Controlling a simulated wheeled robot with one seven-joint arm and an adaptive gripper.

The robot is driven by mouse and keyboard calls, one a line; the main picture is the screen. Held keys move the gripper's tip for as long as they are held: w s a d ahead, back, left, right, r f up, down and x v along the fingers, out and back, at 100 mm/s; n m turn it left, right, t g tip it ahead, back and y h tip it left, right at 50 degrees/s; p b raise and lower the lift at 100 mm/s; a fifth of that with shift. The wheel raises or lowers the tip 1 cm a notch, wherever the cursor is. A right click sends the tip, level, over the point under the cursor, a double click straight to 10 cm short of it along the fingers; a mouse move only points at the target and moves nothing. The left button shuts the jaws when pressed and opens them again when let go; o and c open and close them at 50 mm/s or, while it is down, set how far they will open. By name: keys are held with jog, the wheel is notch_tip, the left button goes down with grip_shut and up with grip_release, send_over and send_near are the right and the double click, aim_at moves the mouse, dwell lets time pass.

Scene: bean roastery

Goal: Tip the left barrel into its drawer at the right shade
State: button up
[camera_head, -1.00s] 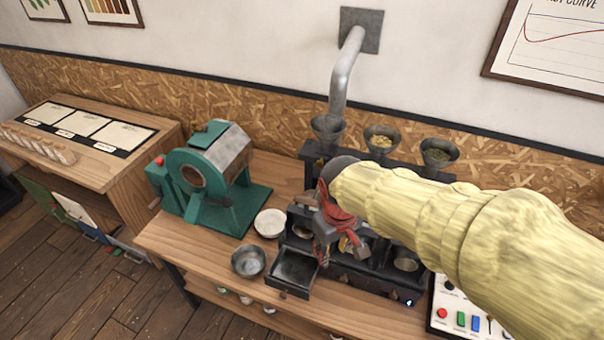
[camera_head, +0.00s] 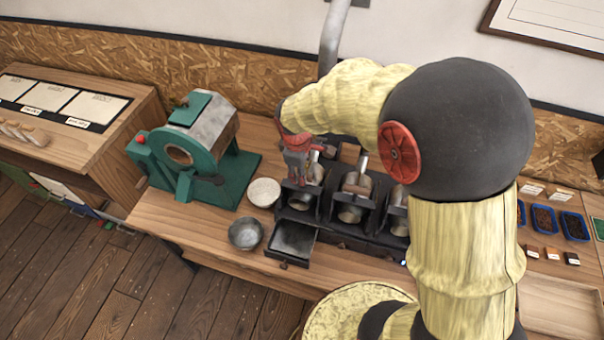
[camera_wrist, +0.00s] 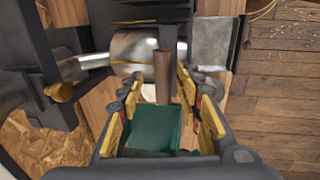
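The left barrel (camera_head: 300,201) is a small metal drum in the dark roaster, beside two like it; it also shows in the wrist view (camera_wrist: 135,48). Its drawer (camera_head: 291,240) is pulled out at the front and looks empty; a grey tray surface in the wrist view (camera_wrist: 211,42) appears to be it. My gripper (camera_head: 303,172) is over the left barrel. In the wrist view its fingers (camera_wrist: 160,90) are apart, with a brown handle (camera_wrist: 163,74) between or just beyond the tips. Contact with the handle cannot be told. Bean shade inside the barrel is not visible.
A metal bowl (camera_head: 245,234) and a pale-filled dish (camera_head: 264,192) stand left of the drawer. The green machine (camera_head: 190,155) is farther left. The middle barrel (camera_head: 354,190) is close on the right. Blue trays of beans (camera_head: 543,219) lie at far right.

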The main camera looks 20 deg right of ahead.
jog(key=shift+s+f, duration=0.3)
jog(key=shift+f, duration=0.6)
jog(key=shift+w+d+f, duration=0.15)
jog(key=shift+w+f, duration=0.3)
jog(key=shift+f, duration=0.2)
jog(key=shift+s+r, duration=0.1)
jog(key=shift+s, duration=0.1)
jog(key=c, duration=0.8)
grip_shut()
